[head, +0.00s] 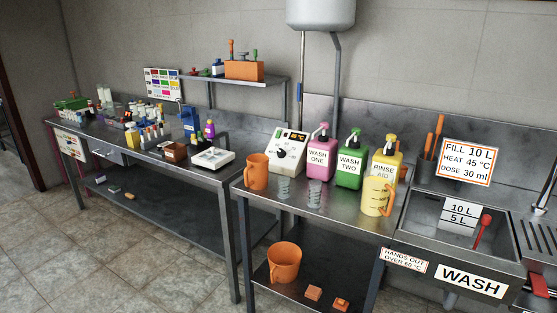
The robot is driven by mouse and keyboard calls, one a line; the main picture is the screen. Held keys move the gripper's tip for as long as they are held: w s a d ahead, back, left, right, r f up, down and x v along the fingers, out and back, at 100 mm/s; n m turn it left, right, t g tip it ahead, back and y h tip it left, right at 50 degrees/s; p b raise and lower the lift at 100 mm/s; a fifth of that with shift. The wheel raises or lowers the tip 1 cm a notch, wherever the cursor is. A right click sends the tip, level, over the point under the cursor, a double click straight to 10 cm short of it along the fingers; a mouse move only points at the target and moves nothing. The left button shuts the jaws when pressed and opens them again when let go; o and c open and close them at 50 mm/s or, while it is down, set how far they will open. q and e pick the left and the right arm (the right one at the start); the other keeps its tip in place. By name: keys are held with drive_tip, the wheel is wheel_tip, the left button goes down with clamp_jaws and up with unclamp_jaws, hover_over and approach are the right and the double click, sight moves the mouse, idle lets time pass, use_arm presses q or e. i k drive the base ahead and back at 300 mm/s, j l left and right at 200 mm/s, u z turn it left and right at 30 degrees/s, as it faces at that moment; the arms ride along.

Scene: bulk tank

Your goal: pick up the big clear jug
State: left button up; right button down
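A big see-through jug (375,198), tinted yellow with faint markings on its side, stands upright at the front right of the steel table, left of the sink. Its orange-yellow handle is on its right side. It stands in front of the yellow RINSE AID pump bottle (385,160) and overlaps its lower part. Neither of my grippers is in view.
An orange jug (257,172), two small clear cups, a white dial box (287,151), a pink bottle (318,160) and a green bottle (350,167) share the table. The sink (505,235) is to the right. Another orange jug (284,262) is on the lower shelf.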

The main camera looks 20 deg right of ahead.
sight(377, 185)
drive_tip(key=z, duration=1.3)
